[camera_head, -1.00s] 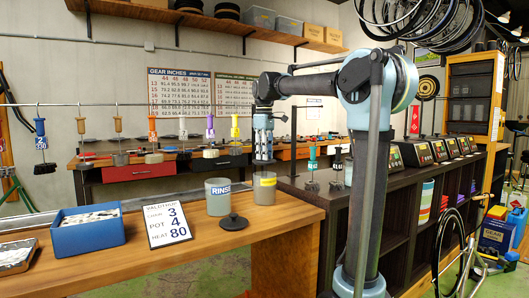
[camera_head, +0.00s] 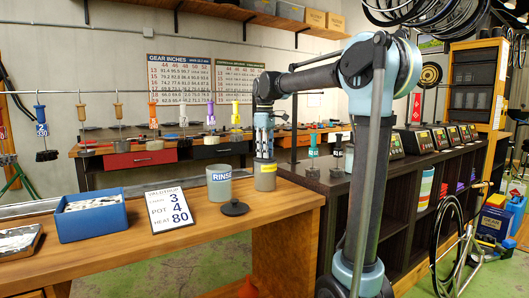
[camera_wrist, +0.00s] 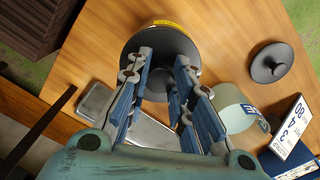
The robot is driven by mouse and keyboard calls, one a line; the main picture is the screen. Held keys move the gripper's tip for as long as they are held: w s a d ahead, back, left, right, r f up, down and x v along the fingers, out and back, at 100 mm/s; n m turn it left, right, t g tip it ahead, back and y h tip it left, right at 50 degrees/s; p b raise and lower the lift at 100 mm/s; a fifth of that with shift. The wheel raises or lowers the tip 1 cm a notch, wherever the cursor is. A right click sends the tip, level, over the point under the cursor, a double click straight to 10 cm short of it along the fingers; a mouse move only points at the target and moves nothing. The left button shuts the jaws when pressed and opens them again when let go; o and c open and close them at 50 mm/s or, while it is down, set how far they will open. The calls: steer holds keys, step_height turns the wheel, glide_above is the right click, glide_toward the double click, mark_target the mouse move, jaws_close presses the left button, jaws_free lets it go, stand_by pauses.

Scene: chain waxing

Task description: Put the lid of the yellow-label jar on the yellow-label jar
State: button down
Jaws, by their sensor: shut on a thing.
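The yellow-label jar (camera_head: 265,181) stands upright on the wooden bench, right of the RINSE jar. My gripper (camera_head: 264,156) points straight down over its mouth. In the wrist view my gripper (camera_wrist: 172,92) has its fingers around the middle of a dark round lid (camera_wrist: 150,42), shut on its knob, which the fingers partly hide. The lid sits at the level of the jar's mouth; I cannot tell whether it is fully seated. A bit of the yellow label shows past the lid's edge in the wrist view.
The RINSE jar (camera_head: 219,187) stands open close on the left. Another dark lid (camera_head: 234,208) lies on the bench in front. A number sign (camera_head: 170,211) and a blue bin (camera_head: 92,219) are farther left. The bench's front right is clear.

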stand_by(0.3)
steer(key=c, duration=1.3)
jaws_free()
step_height(320, 180, up, 12)
steer(key=s+d+f+m, duration=0.4)
steer(key=s+d+f, duration=0.4)
steer(key=d, duration=0.1)
steer(key=s+d+f+m, duration=0.2)
steer(key=s+d+f, duration=0.2)
steer(key=s+f, duration=0.4)
steer(key=s+d+f+m+t, duration=0.1)
steer(key=s+d+f+m, duration=0.2)
steer(key=s+f, duration=0.4)
steer(key=s+d+f+m+t, duration=0.1)
steer(key=s+d+f+m, duration=0.2)
steer(key=f, duration=1.6)
steer(key=shift+s+d, duration=0.4)
steer(key=shift+s, duration=0.55)
steer(key=shift+s+d, duration=0.35)
steer(key=shift+s, duration=0.55)
steer(key=shift+s+d, duration=0.4)
steer(key=shift+s, duration=0.55)
